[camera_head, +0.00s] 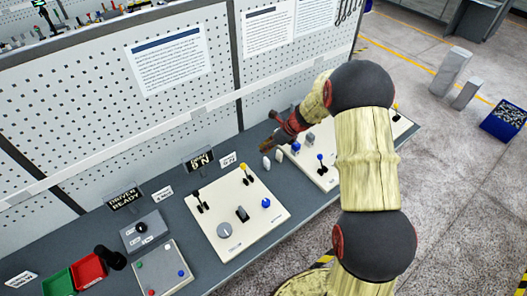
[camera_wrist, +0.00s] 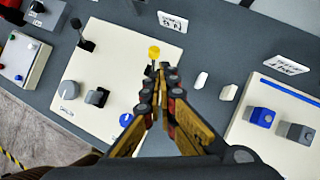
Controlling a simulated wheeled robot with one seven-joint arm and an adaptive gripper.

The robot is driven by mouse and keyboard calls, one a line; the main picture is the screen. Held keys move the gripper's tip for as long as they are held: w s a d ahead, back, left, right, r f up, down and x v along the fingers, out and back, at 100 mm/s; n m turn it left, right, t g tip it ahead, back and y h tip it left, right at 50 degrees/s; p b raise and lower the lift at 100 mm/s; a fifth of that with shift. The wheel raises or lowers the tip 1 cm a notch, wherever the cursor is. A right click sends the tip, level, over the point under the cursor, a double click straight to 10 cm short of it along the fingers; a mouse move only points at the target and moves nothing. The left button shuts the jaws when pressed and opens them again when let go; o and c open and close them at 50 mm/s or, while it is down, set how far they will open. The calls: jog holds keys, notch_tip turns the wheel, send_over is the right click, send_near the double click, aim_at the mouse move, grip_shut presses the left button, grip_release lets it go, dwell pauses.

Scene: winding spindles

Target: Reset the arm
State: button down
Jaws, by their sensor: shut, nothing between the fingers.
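My gripper (camera_head: 267,147) is at the end of my arm, above the grey bench between two white control panels in the head view. Its fingers are shut with nothing between them. In the wrist view my gripper (camera_wrist: 162,70) points past a yellow-knobbed lever at the right edge of the left white panel (camera_wrist: 140,38). That panel (camera_head: 252,229) also carries a black lever, a grey dial, a black switch and a blue knob. I cannot tell whether the fingers touch the yellow knob (camera_wrist: 154,52); they look apart from it in the head view.
The right white panel (camera_head: 318,178) has a blue lever and lies under my forearm. Red and green bins (camera_head: 88,268) and a grey button box (camera_head: 160,268) are at left. A perforated wall (camera_head: 160,130) rises behind the bench.

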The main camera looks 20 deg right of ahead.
dwell(0.5)
jog(key=s+a+r+n+h+b, duration=0.1)
jog(key=s+r+n+h+b, duration=0.1)
jog(key=s+n+b, duration=0.4)
jog(key=s+a+r+n+t+h+b, duration=0.1)
jog(key=s+a+r+n+b, duration=0.1)
jog(key=s+r+n+b, duration=0.2)
jog(key=s+a+r+n+h+b, duration=0.1)
jog(key=s+r+n+h+b, duration=0.1)
jog(key=s+n+b, duration=0.8)
jog(key=s+r+n, duration=0.1)
jog(key=s+n, duration=0.6)
jog(key=s, duration=1)
jog(key=shift+s+a+r+t+h, duration=0.15)
jog(key=shift+a+r+t+h, duration=0.15)
jog(key=shift+a, duration=0.1)
jog(key=c, duration=2.6)
grip_release()
